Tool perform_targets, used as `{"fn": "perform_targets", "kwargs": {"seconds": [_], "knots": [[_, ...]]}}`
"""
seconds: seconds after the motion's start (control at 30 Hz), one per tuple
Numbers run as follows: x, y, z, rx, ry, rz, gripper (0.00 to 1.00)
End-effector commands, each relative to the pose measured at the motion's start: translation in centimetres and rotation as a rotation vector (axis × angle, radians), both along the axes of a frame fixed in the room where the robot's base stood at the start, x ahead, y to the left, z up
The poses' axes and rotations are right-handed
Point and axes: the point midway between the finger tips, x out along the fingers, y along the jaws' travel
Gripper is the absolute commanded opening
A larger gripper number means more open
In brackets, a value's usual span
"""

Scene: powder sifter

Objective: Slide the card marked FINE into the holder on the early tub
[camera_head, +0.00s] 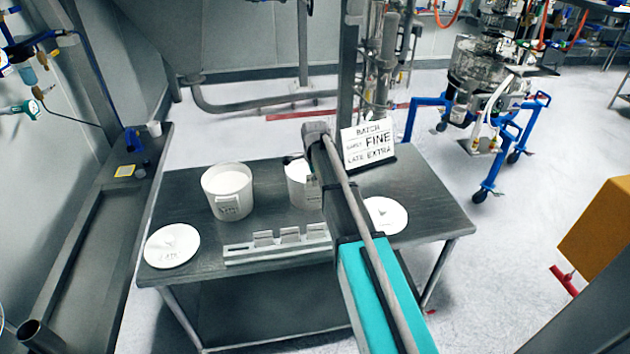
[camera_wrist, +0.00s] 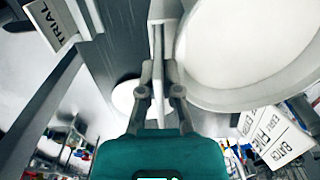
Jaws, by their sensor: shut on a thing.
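My gripper (camera_wrist: 158,72) is shut on a thin card (camera_wrist: 158,45), seen edge-on, so its marking cannot be read. In the head view, my arm hides most of the gripper beside the right tub (camera_head: 298,188), which is partly hidden too. That tub of white powder (camera_wrist: 250,45) fills the upper right of the wrist view, close beside the card. Whether the card is inside a holder cannot be told. The left tub (camera_head: 228,192) stands apart, with a small label on its front. A batch sign (camera_head: 367,145) pairs EARLY with FINE and LATE with EXTRA.
A grey rack (camera_head: 245,256) with several upright cards lies along the table's front; a TRIAL card (camera_wrist: 58,25) shows in the wrist view. Round white lids lie at left (camera_head: 172,245) and right (camera_head: 386,215). The table's back left is clear.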

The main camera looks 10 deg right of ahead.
Motion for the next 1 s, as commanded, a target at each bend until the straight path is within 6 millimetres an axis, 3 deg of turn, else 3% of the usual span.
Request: {"fn": "perform_targets", "kwargs": {"seconds": [0.67,0.7,0.9,1.0], "knots": [[0.00,-0.09,-1.03,0.000,0.000,-0.001,0.00],[0.00,-0.14,-0.96,0.000,0.000,-0.001,0.11],[0.03,-0.15,-0.93,0.000,-0.001,-0.001,0.48],[0.05,-0.15,-0.93,0.000,-0.001,-0.001,0.49]]}}
